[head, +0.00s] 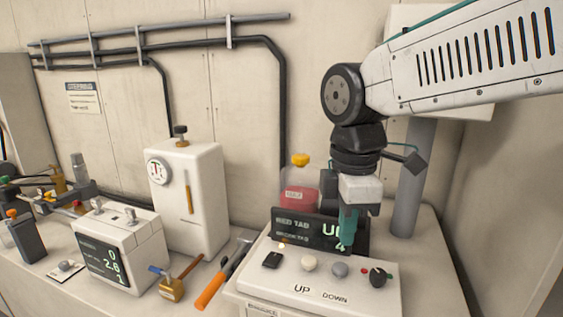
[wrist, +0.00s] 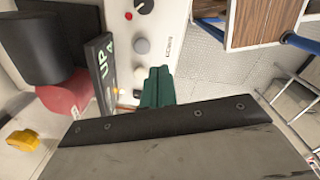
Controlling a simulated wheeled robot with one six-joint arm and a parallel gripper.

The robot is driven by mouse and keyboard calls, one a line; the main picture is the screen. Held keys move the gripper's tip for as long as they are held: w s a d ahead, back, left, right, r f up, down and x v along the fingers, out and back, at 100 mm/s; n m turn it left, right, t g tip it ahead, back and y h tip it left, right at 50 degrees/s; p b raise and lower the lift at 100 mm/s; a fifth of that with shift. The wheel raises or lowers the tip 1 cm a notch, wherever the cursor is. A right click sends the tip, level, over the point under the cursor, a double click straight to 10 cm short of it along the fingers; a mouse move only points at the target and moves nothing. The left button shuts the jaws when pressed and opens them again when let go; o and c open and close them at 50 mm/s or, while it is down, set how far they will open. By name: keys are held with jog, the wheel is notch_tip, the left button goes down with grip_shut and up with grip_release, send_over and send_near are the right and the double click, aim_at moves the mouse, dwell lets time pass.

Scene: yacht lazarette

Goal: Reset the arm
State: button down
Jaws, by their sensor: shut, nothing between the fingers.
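My gripper (head: 347,240) points down in the head view, its teal fingers shut and empty. It is in front of the dark display (head: 292,228) of the white control box and above the box's top face. The display reads "UP" with a 4 below, partly hidden by my fingers. I cannot tell whether the fingertips touch anything.
The box carries knobs and buttons (head: 340,270) marked UP and DOWN. A red bottle with a yellow cap (head: 300,161) stands behind it.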

jog(key=s+d+f+m, duration=0.2)
jog(key=s+d+m, duration=0.5)
jog(key=d+m, duration=0.1)
jog(key=s+d+f+m+t, duration=0.1)
jog(key=s+d+f+m, duration=0.2)
jog(key=s+d+m, duration=0.4)
jog(key=d+m, duration=0.1)
jog(key=m, duration=0.2)
jog(key=shift+s+f, duration=0.1)
dwell(1.4)
